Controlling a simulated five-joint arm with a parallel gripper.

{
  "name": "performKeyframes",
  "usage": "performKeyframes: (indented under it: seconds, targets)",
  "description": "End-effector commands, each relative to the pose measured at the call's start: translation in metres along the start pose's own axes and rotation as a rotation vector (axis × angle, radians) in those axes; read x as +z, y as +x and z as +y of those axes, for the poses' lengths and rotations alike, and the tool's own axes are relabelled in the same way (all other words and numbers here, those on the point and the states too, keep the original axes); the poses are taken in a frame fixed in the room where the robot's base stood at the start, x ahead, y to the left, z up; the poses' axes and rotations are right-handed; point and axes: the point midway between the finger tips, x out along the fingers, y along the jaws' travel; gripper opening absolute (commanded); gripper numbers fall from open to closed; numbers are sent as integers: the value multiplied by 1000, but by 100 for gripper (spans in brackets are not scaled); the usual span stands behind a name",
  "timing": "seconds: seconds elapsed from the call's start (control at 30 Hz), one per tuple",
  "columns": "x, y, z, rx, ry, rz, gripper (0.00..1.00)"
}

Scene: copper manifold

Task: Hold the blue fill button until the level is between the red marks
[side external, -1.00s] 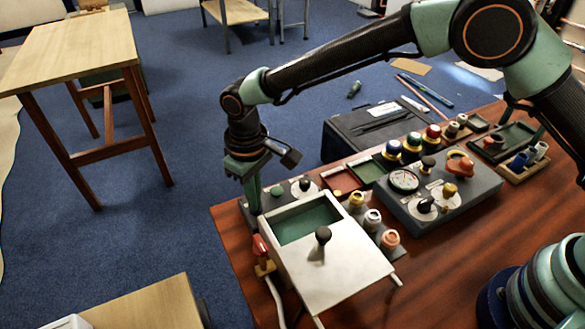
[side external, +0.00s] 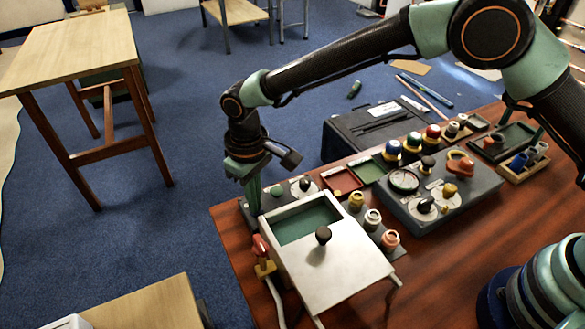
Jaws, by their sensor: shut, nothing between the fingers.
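My gripper (side external: 254,207) points down at the back-left corner of the table, with its fingers together and nothing seen between them. Its tips are over or on the left end of a dark control panel (side external: 290,197), behind the white box. I cannot tell whether they touch it. A green button (side external: 277,190) and a black knob (side external: 305,184) on a pale disc sit on this panel, just right of the fingers. I cannot make out the blue fill button; the fingers and white box hide part of the panel. No level or red marks can be made out.
The white box (side external: 345,268) with a green recess and black knob stands close in front of my gripper. A red-handled valve (side external: 261,247) is at its left. A gauge panel (side external: 440,200) and several coloured caps lie right. Blue floor is open to the left.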

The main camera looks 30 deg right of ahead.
Motion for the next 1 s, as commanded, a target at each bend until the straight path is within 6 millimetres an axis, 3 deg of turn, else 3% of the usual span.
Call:
performKeyframes:
  seconds: [0.57,1.0]
  targets:
    - [1,1,0,1,0,-4,0]
    - [0,-29,0,0,0,-1,0]
